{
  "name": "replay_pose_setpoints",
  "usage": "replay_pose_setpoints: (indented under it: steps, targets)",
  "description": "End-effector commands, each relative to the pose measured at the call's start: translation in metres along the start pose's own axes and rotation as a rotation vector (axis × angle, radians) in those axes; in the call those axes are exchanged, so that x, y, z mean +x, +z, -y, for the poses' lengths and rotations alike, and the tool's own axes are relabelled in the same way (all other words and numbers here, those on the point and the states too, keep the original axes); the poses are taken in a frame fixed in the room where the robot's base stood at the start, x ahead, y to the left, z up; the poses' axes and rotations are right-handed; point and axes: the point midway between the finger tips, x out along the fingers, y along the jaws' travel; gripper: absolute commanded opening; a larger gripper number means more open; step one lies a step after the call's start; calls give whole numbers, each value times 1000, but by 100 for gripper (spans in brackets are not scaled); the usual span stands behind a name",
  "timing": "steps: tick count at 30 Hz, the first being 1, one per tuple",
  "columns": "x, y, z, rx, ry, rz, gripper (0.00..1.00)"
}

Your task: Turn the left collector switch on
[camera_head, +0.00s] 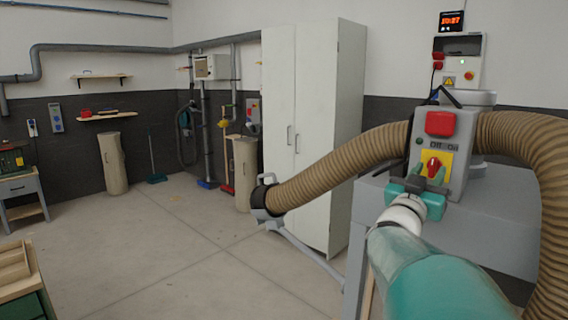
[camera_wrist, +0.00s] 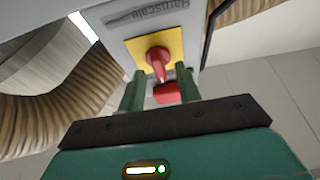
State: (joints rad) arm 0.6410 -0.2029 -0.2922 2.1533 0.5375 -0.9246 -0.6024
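A grey switch box (camera_head: 462,160) stands at the right in the head view. It carries a red rotary knob (camera_head: 434,165) on a yellow plate (camera_head: 427,156), with "Off" and "On" printed above. The knob also shows in the wrist view (camera_wrist: 158,58); which mark it points to is hard to tell. My gripper (camera_head: 416,187) is in front of the plate, just below the knob. In the wrist view its two green fingers (camera_wrist: 160,90) are apart, with the knob's tip near the gap between them. Contact cannot be made out.
A red cover (camera_head: 440,123) sits above the plate on the same box. Ribbed brown hoses (camera_head: 340,168) run off both sides of it. A grey machine body (camera_head: 485,225) lies under the box. A white cabinet (camera_head: 312,110) stands behind. Open floor (camera_head: 190,260) is at left.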

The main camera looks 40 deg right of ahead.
Motion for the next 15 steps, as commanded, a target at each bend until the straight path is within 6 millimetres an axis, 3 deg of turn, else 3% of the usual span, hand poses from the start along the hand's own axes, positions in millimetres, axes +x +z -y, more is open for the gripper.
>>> replay_pose_setpoints:
  steps: [11, 15]
  targets:
    - [9, 0, 0, 0, 0, 0, 34]
    - [9, 0, 0, 0, 0, 0, 8]
